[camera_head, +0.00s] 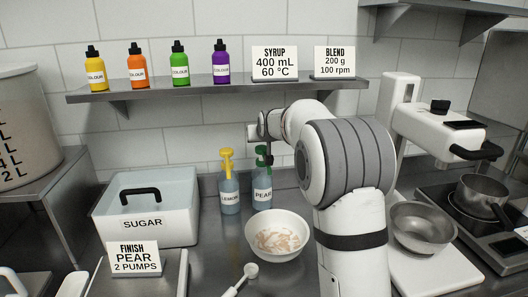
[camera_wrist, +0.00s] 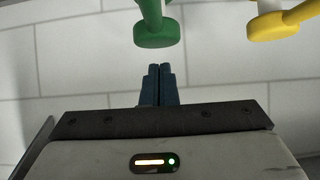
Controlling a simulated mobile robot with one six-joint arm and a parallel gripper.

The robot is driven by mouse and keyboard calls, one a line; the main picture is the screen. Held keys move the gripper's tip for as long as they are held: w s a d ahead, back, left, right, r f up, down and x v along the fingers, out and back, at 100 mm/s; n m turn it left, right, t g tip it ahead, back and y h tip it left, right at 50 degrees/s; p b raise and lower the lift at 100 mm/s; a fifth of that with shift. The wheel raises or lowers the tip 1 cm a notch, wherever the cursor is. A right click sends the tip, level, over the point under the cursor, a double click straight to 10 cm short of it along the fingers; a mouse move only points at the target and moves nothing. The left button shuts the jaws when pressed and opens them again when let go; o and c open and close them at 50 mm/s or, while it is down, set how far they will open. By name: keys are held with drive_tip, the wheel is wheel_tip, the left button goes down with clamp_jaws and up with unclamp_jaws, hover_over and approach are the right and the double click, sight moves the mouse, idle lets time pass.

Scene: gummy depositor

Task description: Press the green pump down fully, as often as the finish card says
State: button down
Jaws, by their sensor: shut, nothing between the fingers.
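The green pump (camera_head: 262,153) sits on the bottle labelled PEAR (camera_head: 262,196), which stands upright at the back of the counter. Its green head (camera_wrist: 157,34) shows large in the wrist view, straight beyond my fingertips, with a gap in that picture. My gripper (camera_wrist: 159,72) is shut and empty, its blue fingers side by side. In the head view my wrist is just above the green pump and partly hides its top; the fingertips are hard to make out there. The finish card (camera_head: 135,258) reads FINISH, PEAR, 2 PUMPS.
The yellow pump (camera_head: 227,158) on the LEMON bottle (camera_head: 229,197) stands close left of the pear bottle. A white bowl (camera_head: 277,224) sits in front of them. The sugar bin (camera_head: 146,209) is at left, a shelf (camera_head: 150,93) above. A metal bowl (camera_head: 421,228) is at right.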

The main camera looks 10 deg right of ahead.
sight(263, 149)
drive_tip(key=shift+f, duration=0.2)
drive_tip(key=shift+f+b, duration=1.85)
drive_tip(key=shift+f, duration=0.2)
drive_tip(key=shift+r, duration=0.15)
drive_tip(key=shift+r+p, duration=1.1)
drive_tip(key=shift+r, duration=0.85)
drive_tip(key=shift+f, duration=0.1)
